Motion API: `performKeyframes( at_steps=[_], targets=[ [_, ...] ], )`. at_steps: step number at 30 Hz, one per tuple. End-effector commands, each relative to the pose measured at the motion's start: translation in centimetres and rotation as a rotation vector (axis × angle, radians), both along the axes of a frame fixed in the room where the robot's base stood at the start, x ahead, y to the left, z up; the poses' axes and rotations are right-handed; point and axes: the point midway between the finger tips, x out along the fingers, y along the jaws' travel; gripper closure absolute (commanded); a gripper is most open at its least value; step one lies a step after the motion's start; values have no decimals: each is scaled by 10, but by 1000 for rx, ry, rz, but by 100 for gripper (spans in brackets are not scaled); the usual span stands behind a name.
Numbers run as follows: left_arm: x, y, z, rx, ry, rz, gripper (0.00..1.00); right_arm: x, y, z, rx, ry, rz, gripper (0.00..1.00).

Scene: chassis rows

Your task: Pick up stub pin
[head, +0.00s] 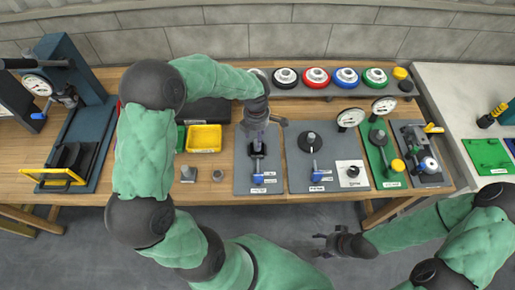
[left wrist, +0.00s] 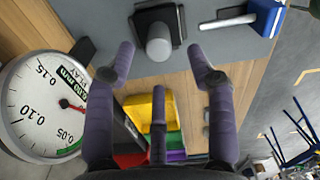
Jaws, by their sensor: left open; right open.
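A light grey, round-ended pin (left wrist: 158,46) stands in a black block (left wrist: 172,15) on a grey plate, at the top of the left wrist view; I take it as the stub pin, though no label confirms it. In the head view the black block (head: 257,166) sits on the grey plate (head: 243,182), and my left gripper partly hides it. My left gripper (head: 256,138) is above the plate; in its wrist view its fingers (left wrist: 163,66) are spread and empty, apart from the pin. My right gripper (head: 318,245) is open and empty in front of the table.
A dial gauge (left wrist: 45,105) is close at the left of the wrist view. A yellow bin (head: 204,138) and two small grey parts (head: 188,173) (head: 217,175) are left of the plate. Another fixture plate (head: 300,178) adjoins on the right.

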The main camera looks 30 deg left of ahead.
Motion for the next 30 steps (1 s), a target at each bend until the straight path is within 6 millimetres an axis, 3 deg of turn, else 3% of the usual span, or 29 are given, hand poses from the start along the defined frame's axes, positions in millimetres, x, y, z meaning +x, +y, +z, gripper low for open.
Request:
performKeyframes(
  at_steps=[5,13,21,22,27,30],
  targets=[
    [1,0,-11,0,0,0,45,0,0,-4,0,0,0,40],
    [2,-2,-49,0,1,0,45,0,0,-14,0,0,0,40],
    [3,-2,-53,1,-2,0,45,0,0,-14,0,0,0,40],
    [3,-2,-53,1,-2,0,48,0,0,-14,0,0,0,40],
    [3,-2,-53,0,-1,-1,96,0,0,-14,0,0,0,40],
    [3,-2,-53,0,-1,-1,100,0,0,-14,0,0,0,40]
  ],
)
